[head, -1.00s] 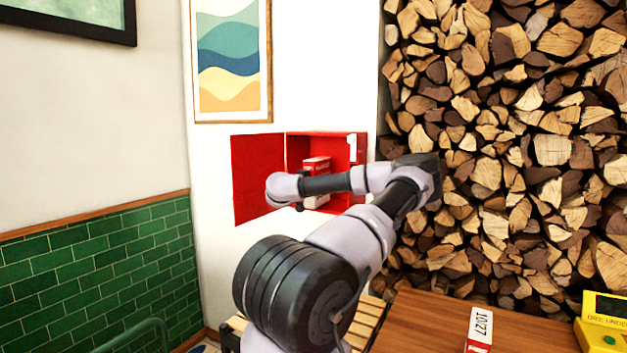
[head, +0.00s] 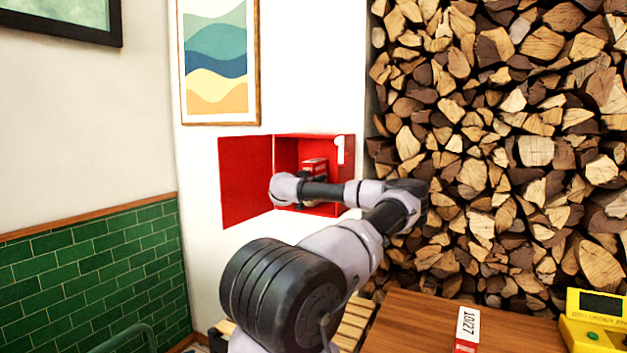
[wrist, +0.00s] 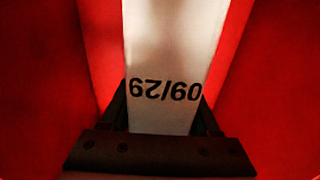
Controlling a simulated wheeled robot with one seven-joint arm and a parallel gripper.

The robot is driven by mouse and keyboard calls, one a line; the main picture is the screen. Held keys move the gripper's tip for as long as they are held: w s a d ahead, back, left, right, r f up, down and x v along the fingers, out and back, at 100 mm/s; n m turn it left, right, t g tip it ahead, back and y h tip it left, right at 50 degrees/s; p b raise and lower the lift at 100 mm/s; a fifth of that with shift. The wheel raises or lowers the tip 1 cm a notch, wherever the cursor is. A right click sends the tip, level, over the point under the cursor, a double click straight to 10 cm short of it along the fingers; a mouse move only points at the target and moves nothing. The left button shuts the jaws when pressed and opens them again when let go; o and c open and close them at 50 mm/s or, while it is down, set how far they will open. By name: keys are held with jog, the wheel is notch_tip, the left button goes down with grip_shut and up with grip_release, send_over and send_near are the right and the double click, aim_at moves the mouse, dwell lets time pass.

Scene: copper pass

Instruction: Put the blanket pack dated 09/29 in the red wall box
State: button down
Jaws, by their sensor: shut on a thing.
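The blanket pack (wrist: 170,45) is white with 09/29 printed on it, upside down in the wrist view. My gripper (wrist: 164,112) is shut on it, one finger on each side. In the head view the pack (head: 314,167) shows a red and white top inside the opening of the red wall box (head: 288,152). Red walls flank the pack in the wrist view. Whether the pack rests on the box floor cannot be seen.
The box's red door (head: 246,180) stands open to the left. A pack marked 10/27 (head: 467,328) and a yellow device (head: 594,325) are on the wooden counter (head: 415,325). A slatted wooden surface (head: 355,318) lies below the box. Stacked firewood (head: 500,150) fills the right.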

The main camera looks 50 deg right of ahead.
jog(key=shift+r, duration=0.1)
jog(key=shift+c, duration=0.2)
grip_release()
jog(key=shift+a, duration=0.1)
jog(key=v, duration=1)
jog(key=shift+a, duration=0.25)
jog(key=shift+s, duration=0.1)
